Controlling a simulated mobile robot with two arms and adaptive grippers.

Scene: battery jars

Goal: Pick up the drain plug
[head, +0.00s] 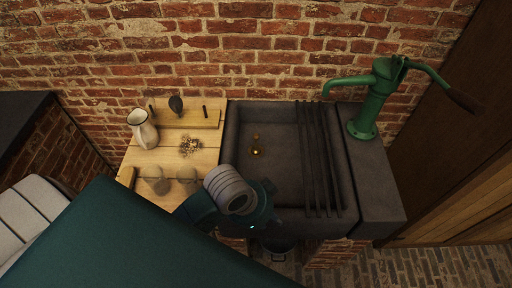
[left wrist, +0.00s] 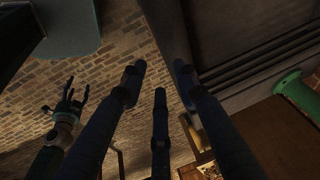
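A small round brass piece (head: 256,152), which looks like the drain plug or the drain fitting, sits on the floor of the dark stone sink (head: 230,135). A smaller brownish spot lies just behind it, too small to tell. My left gripper (head: 262,202) is over the sink's front left edge, nearer than the brass piece and apart from it; its fingers hardly show there. In the left wrist view its dark fingers (left wrist: 160,84) are spread with nothing between them. My right gripper (left wrist: 72,100) shows at the left of that view, fingers spread and empty.
Dark bars (head: 318,160) span the sink's right side. A green hand pump (head: 372,100) stands on the right ledge. The wooden board (head: 145,185) at left holds a white jug (head: 142,128), glass jars (head: 160,184) and small pieces (head: 190,146). The sink's left half is open.

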